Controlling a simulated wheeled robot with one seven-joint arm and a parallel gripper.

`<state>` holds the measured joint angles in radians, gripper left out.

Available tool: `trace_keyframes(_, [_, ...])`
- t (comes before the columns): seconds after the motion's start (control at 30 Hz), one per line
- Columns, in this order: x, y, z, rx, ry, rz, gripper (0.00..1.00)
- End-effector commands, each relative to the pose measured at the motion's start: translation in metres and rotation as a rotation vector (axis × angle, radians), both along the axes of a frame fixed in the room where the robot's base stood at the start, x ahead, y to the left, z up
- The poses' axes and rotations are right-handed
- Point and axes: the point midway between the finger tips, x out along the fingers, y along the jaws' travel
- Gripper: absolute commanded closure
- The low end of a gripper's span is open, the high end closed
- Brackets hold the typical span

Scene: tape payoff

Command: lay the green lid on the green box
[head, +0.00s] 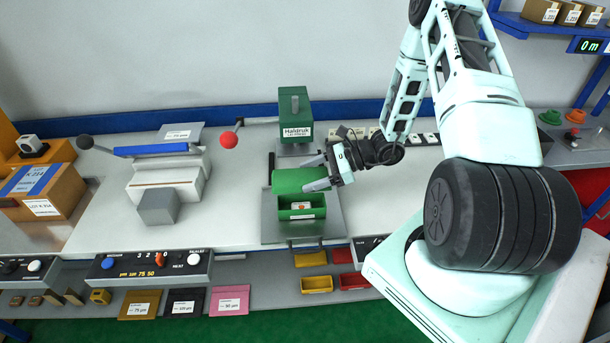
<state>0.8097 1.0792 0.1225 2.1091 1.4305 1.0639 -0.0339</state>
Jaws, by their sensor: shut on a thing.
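The green box (302,228) stands open on a grey plate in the middle of the workbench. A small white and orange item (301,206) shows inside it. My gripper (314,173) reaches in from the right and is shut on the green lid (290,182). The lid appears just behind and above the box's opening and covers its back part from view. The front of the opening is uncovered. I cannot tell whether the lid touches the box's rear rim.
A green press marked Haldruk (295,118) stands right behind the lid. Yellow (316,284) and red bins sit below the front edge. Bare white bench lies left of the plate.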

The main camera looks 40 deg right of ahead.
Motion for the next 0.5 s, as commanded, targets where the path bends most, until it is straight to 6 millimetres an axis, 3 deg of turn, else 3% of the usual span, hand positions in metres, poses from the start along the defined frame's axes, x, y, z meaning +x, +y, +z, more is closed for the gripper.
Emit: trace_keyframes(0.5, [0.0,0.001,-0.044,0.001,0.0,0.0,0.53])
